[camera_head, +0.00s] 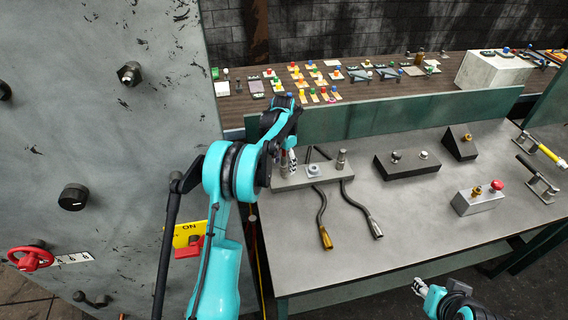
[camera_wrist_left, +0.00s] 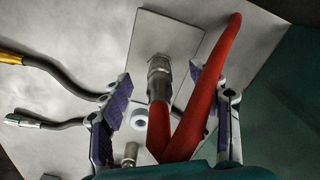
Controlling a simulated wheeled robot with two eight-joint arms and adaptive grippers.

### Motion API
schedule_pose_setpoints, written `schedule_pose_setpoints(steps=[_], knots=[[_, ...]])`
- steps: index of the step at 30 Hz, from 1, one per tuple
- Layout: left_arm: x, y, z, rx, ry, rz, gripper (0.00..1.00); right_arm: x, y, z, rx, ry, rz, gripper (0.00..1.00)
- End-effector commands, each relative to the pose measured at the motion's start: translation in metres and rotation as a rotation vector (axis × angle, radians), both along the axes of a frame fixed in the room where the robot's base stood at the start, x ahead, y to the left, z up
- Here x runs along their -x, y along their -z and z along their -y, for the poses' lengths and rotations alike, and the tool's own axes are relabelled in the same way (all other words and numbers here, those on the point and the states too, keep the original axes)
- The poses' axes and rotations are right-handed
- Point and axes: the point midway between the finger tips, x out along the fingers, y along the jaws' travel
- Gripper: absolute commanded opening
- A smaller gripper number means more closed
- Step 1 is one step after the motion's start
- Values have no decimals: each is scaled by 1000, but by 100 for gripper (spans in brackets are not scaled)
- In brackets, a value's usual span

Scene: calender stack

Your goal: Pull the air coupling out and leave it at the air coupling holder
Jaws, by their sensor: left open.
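In the left wrist view, a metal air coupling (camera_wrist_left: 158,67) stands on a flat grey plate (camera_wrist_left: 139,35), with red hose (camera_wrist_left: 190,125) at it. My left gripper (camera_wrist_left: 163,92) is open, with one finger on each side of the coupling and hose; I cannot tell whether they touch. In the head view my left gripper (camera_head: 291,160) is over the left end of the plate (camera_head: 330,173) and hides the coupling. My right gripper (camera_head: 418,287) is low at the right, apart from the bench.
Two dark hoses lie on the bench, one with a brass end (camera_head: 326,239), one with a silver end (camera_head: 375,229). A dark block (camera_head: 407,165) and a grey block with a red knob (camera_head: 478,201) stand right.

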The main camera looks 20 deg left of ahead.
Motion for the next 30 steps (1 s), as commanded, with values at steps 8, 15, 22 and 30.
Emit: schedule_pose_setpoints(steps=[8,15,22,30], knots=[[0,0,0,0,0,0,62,0,0,0,0,0,0,40],[0,-12,0,0,0,0,62,0,-8,0,0,0,0,40],[0,-30,0,0,0,0,62,0,-18,0,0,0,0,40],[0,-49,0,0,0,0,62,0,-30,0,0,0,0,40]])
